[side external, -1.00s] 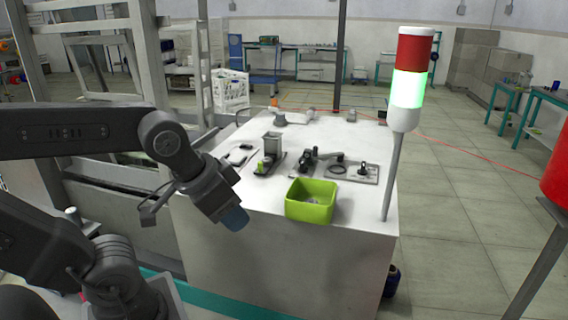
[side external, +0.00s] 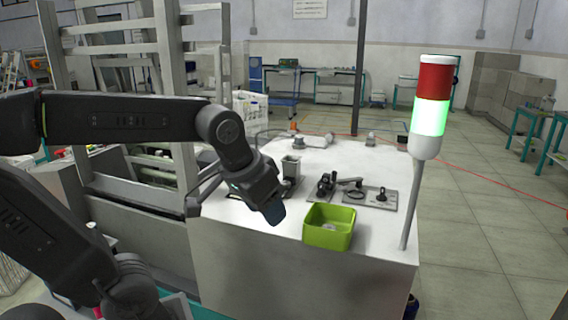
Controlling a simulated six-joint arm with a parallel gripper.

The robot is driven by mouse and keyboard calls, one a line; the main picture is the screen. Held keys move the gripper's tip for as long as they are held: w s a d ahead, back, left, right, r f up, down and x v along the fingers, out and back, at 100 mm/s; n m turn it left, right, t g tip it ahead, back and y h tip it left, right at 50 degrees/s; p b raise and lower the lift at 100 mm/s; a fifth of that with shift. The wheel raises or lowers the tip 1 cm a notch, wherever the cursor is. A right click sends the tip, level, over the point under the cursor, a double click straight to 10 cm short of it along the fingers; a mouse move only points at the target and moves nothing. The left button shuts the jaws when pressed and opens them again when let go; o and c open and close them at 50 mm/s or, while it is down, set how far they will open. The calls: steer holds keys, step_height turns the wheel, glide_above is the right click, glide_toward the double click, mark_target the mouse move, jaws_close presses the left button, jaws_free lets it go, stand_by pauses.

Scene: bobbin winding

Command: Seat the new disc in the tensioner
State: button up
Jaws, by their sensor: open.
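The green bin (side external: 330,240) stands at the table's front edge, right of my gripper, with small greyish things inside. I cannot pick out the new disc.
A grey upright block (side external: 291,166) stands behind my gripper, partly hidden by it. A signal tower (side external: 430,110), lit green, rises at the table's right front corner. A metal frame (side external: 170,120) stands to the left. The table's front right is bare.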

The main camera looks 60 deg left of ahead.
steer(key=w+a+r+n+g+y, duration=0.15)
steer(key=w+a+n, duration=0.25)
steer(key=w+a, duration=0.55)
steer(key=n+g, duration=0.2)
steer(key=n, duration=0.1)
glide_toward(285, 182)
steer(key=shift+h, duration=0.25)
steer(key=shift+w+a+f, duration=0.15)
steer(key=shift+a+f, duration=0.1)
steer(key=shift+f, duration=1.1)
steer(key=shift+w+a+f, duration=0.15)
steer(key=shift+a+f, duration=0.05)
steer(key=shift+f, duration=1.15)
steer(key=shift+w+a+f, duration=0.1)
steer(key=shift+a+f, duration=0.15)
steer(key=shift+f, duration=1.1)
steer(key=shift+c, duration=0.3)
steer(key=c, duration=0.5)
steer(key=shift+r, duration=0.15)
steer(key=shift+c, duration=0.2)
steer(key=shift+r, duration=2.45)
